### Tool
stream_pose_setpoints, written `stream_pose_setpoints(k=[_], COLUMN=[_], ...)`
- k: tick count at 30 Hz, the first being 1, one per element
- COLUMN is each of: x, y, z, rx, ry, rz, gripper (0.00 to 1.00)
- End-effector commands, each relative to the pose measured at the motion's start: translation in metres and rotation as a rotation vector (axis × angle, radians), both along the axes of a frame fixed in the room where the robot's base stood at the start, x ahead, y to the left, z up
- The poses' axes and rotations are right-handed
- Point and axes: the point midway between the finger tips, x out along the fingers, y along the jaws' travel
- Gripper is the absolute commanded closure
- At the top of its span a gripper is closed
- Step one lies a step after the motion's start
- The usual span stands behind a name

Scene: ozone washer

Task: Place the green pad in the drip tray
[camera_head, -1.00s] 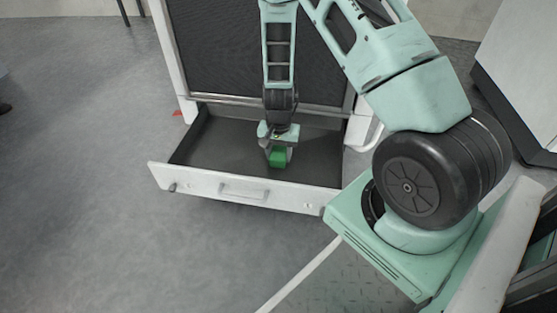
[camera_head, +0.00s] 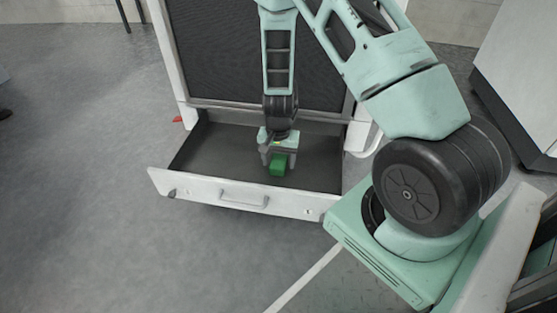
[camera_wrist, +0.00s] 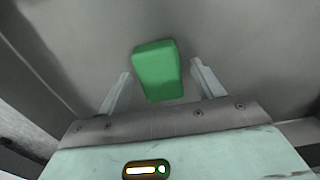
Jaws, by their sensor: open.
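The green pad (camera_head: 277,166) is inside the pulled-out drip tray (camera_head: 225,150), a dark-floored drawer with a pale front. My gripper (camera_head: 278,160) points down into the tray at the pad. In the wrist view the pad (camera_wrist: 158,71) lies between the two spread fingers of my gripper (camera_wrist: 161,88), with a gap on each side. The fingers look open and do not touch the pad. Whether the pad rests fully on the tray floor is hard to tell, though it appears to lie there.
The washer's dark mesh panel (camera_head: 225,60) rises behind the tray. The tray's front wall with its handle (camera_head: 244,198) stands close in front of my gripper. The tray floor to the left is clear. A white cabinet (camera_head: 520,70) stands at the far right.

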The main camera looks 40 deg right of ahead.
Motion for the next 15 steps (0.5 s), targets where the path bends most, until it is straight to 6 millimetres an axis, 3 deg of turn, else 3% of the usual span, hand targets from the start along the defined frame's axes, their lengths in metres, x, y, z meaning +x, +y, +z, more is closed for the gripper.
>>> stream_pose_setpoints(k=[1, 9, 15], x=[0.000, 0.001, 0.001], y=[0.000, -0.001, 0.000], z=[0.014, 0.070, 0.100], rx=[0.000, -0.002, -0.002], ry=[-0.001, -0.003, -0.003], rz=[0.001, 0.001, 0.001], gripper=[0.33, 0.33, 0.33])
